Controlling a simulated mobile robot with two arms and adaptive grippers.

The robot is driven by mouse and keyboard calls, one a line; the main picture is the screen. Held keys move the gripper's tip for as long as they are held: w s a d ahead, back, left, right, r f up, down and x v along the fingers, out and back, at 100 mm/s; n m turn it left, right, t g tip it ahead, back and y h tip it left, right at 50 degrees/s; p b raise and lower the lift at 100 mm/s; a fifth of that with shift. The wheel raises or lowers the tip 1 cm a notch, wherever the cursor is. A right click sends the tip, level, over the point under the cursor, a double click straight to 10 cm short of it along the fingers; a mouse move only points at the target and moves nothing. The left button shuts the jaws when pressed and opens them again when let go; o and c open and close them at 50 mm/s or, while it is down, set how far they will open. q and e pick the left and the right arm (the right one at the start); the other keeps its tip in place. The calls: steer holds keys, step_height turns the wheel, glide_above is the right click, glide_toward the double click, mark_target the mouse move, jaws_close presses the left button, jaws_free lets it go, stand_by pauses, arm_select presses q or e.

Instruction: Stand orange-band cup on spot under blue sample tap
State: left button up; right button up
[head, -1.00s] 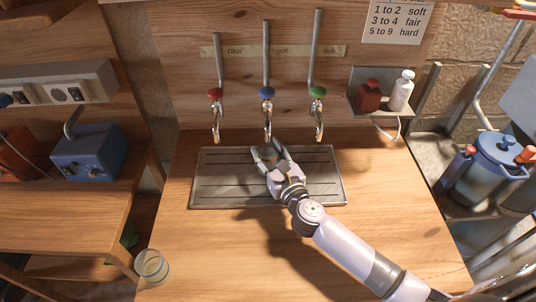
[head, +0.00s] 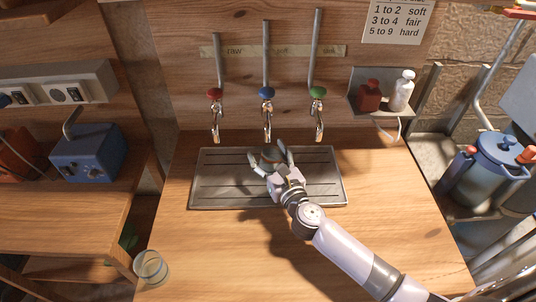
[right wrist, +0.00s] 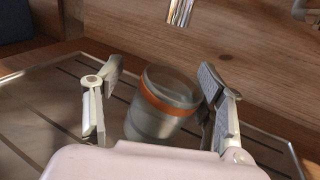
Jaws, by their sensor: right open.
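The orange-band cup (right wrist: 163,102) is grey with an orange ring below its rim. In the right wrist view it stands on the drip tray between the spread fingers of my right gripper (right wrist: 158,85), with a gap on the left and the right finger very close; I cannot tell whether that one touches. In the head view the cup (head: 269,155) shows small between the fingers of my right gripper (head: 273,158), below the blue sample tap (head: 267,93). The spot itself cannot be made out. My left gripper is not in view.
The slatted metal drip tray (head: 225,180) lies below the taps. The red tap (head: 215,94) and green tap (head: 318,92) flank the blue one. A clear glass (head: 151,267) stands at the front left. Bottles stand on a shelf (head: 385,105) at right. The front worktop is mostly clear.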

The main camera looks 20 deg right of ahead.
steer(key=shift+r, duration=0.1)
steer(key=shift+s, duration=0.35)
steer(key=s, duration=0.3)
steer(key=s+b, duration=0.1)
steer(key=s, duration=0.3)
steer(key=s+d+b, duration=0.1)
steer(key=s, duration=0.2)
steer(key=shift+s+d, duration=0.1)
steer(key=shift+s, duration=0.55)
steer(key=shift+r, duration=0.1)
